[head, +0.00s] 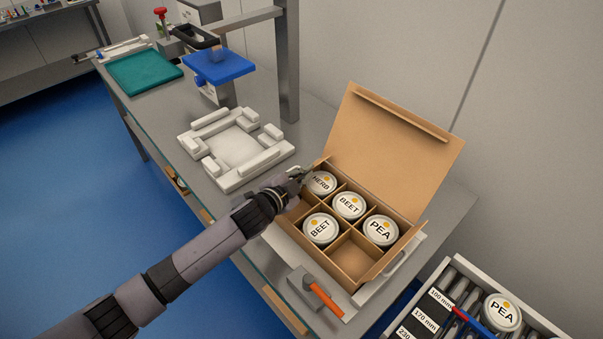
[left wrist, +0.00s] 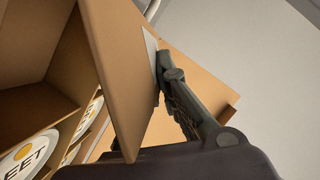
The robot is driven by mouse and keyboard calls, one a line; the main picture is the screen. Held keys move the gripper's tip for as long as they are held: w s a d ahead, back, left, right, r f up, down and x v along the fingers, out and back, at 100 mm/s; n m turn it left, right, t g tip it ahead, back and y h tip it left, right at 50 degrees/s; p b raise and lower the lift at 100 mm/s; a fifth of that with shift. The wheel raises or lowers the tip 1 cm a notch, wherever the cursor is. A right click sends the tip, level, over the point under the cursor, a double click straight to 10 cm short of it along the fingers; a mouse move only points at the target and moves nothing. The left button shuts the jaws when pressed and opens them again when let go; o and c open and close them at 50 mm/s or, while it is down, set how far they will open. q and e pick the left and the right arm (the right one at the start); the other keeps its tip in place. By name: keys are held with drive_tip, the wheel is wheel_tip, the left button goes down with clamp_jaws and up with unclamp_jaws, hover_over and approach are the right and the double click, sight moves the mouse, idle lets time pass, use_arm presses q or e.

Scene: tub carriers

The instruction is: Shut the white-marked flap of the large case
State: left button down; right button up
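The large case (head: 400,172) is an open cardboard box on the bench, its big lid raised at the back. Round tubs marked HERB, BEET and PEA stand in its compartments; the front right compartment is empty. My left gripper (head: 303,174) is at the case's back left corner, beside the HERB tub (head: 321,183). In the left wrist view a cardboard flap (left wrist: 118,60) stands raised, with a white mark (left wrist: 151,50) on its right face. A dark finger lies against that marked face; the other finger is mostly hidden. I cannot tell whether the gripper holds the flap. My right gripper is out of view.
A white fixture (head: 237,148) stands left of the case. A grey block with an orange-handled tool (head: 325,298) lies in front. A drawer unit (head: 440,300) with another PEA tub is at the lower right. A blue platform (head: 220,65) and green tray (head: 143,72) are farther back.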

use_arm(q)
drive_tip(key=shift+s+d+f+m, duration=0.1)
drive_tip(key=shift+d+f+m, duration=0.1)
drive_tip(key=shift+m, duration=0.1)
idle(0.4)
drive_tip(key=c, duration=1.9)
unclamp_jaws()
drive_tip(key=shift+s+a, duration=0.1)
drive_tip(key=v, duration=1.2)
drive_tip(key=shift+f, duration=0.1)
